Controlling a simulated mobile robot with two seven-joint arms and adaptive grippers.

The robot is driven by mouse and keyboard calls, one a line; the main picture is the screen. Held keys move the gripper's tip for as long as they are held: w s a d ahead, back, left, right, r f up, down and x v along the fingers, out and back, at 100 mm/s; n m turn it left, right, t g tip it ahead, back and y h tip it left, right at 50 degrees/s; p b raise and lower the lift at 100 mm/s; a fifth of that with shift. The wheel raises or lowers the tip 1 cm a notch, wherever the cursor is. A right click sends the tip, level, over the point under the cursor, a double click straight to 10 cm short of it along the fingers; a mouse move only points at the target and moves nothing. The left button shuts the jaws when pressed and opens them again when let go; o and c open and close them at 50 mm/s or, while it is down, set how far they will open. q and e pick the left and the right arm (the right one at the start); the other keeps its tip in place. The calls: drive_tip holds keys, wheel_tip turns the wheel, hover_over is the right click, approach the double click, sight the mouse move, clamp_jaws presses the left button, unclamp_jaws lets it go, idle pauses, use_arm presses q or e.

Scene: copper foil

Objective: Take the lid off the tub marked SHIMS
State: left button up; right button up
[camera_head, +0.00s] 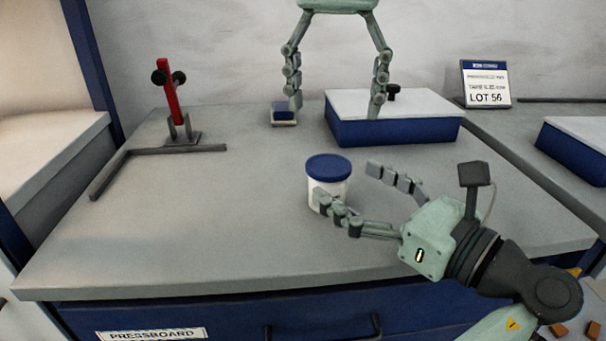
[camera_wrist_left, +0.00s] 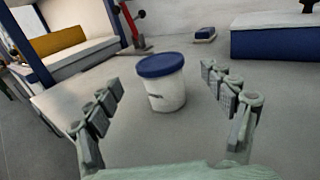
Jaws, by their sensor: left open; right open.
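A white tub (camera_head: 313,190) with a blue lid (camera_head: 328,166) stands upright on the grey bench top, lid on. It also shows in the left wrist view (camera_wrist_left: 165,97), with a small dark marking on its side that I cannot read. My left gripper (camera_head: 347,184) is open, its fingers pointing at the tub. One finger passes in front of the tub's lower part and the other is behind it to the right. In the wrist view the tub stands just beyond and between the fingertips. My right gripper (camera_head: 336,108) is open at the back, fingers pointing down.
A blue box with a pale top (camera_head: 425,131) and a small blue block (camera_head: 284,112) stand by the right gripper's fingers. A LOT 56 sign (camera_head: 487,85) stands back right. The front left bench is clear.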

sight(313, 161)
use_arm(q)
drive_tip(key=shift+x, duration=4.1)
clamp_jaws()
